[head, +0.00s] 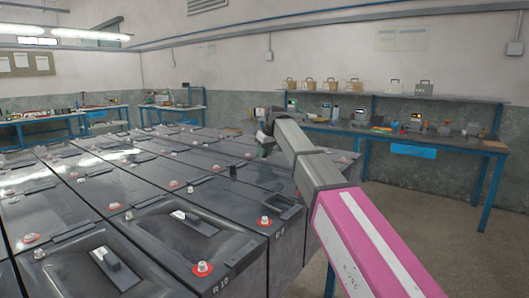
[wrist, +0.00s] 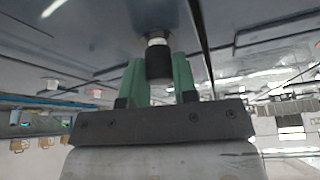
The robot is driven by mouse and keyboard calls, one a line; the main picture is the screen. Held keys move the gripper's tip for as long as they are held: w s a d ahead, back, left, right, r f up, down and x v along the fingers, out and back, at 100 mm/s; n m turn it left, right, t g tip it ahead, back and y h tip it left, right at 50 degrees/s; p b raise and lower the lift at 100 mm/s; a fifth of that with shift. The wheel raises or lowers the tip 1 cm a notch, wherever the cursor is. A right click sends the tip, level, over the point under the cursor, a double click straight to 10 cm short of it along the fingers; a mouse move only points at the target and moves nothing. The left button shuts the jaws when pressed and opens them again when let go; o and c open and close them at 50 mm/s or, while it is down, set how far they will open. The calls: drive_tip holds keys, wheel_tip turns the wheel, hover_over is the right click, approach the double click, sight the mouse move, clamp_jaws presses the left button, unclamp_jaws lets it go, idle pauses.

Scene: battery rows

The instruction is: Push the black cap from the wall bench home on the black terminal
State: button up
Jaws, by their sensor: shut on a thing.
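The black cap (wrist: 158,66) is between the two green fingers of my gripper (wrist: 157,78) in the wrist view. My gripper is shut on it. A pale metal post, the terminal (wrist: 157,41), shows just past the cap's end, lined up with it; whether they touch I cannot tell. Bare metal shows between the cap and the dark battery top (wrist: 95,25). In the head view my gripper (head: 264,150) is low over the far right part of the battery rows, and the cap and terminal there are hidden or too small to tell.
Dark batteries (head: 120,195) stand in close rows, with several red-ringed terminals on their tops. A blue-legged wall bench (head: 420,137) with tools stands behind at right. Open floor lies at right.

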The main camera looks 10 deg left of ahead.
drive_tip(key=shift+f, duration=0.45)
idle(0.6)
drive_tip(key=o, duration=1.4)
drive_tip(key=shift+o, duration=0.2)
drive_tip(key=shift+r, duration=0.1)
drive_tip(key=shift+r, duration=3.45)
